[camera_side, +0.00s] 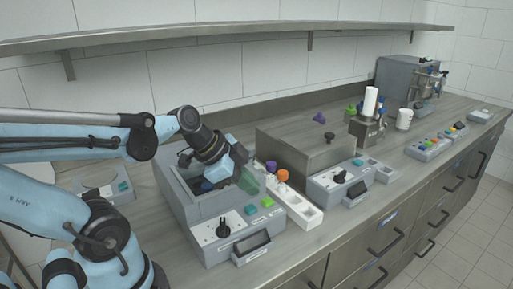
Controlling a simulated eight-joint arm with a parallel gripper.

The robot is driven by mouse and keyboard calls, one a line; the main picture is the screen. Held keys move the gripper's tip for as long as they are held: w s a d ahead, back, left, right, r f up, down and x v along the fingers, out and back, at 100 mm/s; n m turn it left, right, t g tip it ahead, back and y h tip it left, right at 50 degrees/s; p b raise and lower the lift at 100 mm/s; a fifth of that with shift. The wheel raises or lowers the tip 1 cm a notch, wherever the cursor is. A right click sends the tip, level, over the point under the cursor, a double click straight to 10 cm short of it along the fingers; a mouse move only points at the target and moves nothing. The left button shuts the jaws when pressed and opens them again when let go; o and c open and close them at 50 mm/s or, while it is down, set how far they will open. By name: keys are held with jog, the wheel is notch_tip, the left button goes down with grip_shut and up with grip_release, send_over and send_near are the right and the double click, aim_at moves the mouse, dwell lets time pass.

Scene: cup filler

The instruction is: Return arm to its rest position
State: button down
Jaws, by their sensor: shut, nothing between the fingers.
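My arm comes in from the left, and its dark wrist joint bends down over the grey cup filler machine (208,207). My gripper (212,180) is at the machine's open top bay, shut and empty, with its fingertips partly hidden by the machine's walls and the wrist. A translucent green piece (248,182), perhaps a cup, stands just right of the gripper. I cannot tell whether they touch. The machine's front has a black knob (223,230), green buttons and a small dark display (251,244).
A white rack (302,212) with purple and orange items stands right of the machine. A second grey station (338,183), a metal-topped box, a coffee machine (395,80) and button panels line the counter. A metal shelf (200,37) runs along the wall above.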

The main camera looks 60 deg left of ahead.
jog(key=n, duration=0.1)
jog(key=d+n, duration=0.1)
jog(key=n, duration=0.1)
jog(key=n+y, duration=0.1)
jog(key=shift+s+d, duration=0.1)
jog(key=shift+d, duration=0.15)
jog(key=n, duration=0.2)
jog(key=d+n+y, duration=0.1)
jog(key=n, duration=0.1)
jog(key=shift+r, duration=0.25)
